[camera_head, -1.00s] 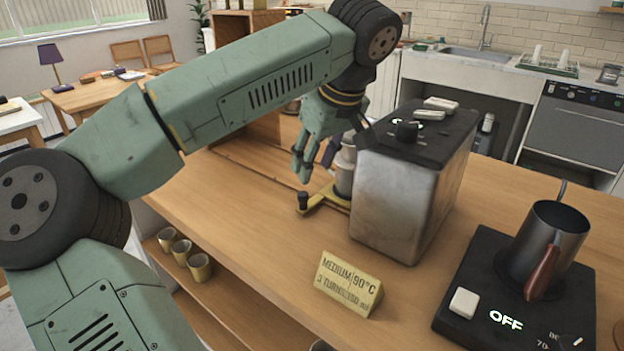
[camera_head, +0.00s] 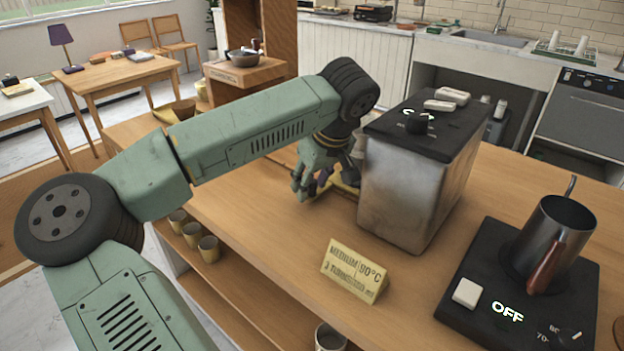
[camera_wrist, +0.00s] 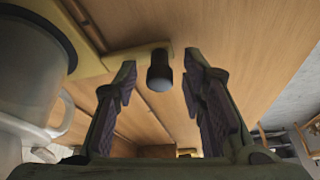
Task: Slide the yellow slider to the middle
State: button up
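The yellow slider (camera_head: 346,188) is a flat arm low over the wooden counter, left of the metal box. In the wrist view its yellow plate (camera_wrist: 95,65) runs in from the left and ends at a black knob (camera_wrist: 159,76). My gripper (camera_head: 311,193) is down at counter level at the slider's near-left end and hides the knob in the head view. In the wrist view my gripper (camera_wrist: 163,68) is open, with one finger on each side of the knob. Gaps show between the knob and both fingers.
The metal box (camera_head: 410,190) with a black top stands just right of my gripper. A yellow sign (camera_head: 354,271) stands in front, and a kettle (camera_head: 550,245) sits on a black scale-like base at right. In the wrist view, a pale rounded vessel (camera_wrist: 30,75) is close at left.

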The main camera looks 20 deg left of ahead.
jog(key=shift+c, duration=0.6)
grip_shut()
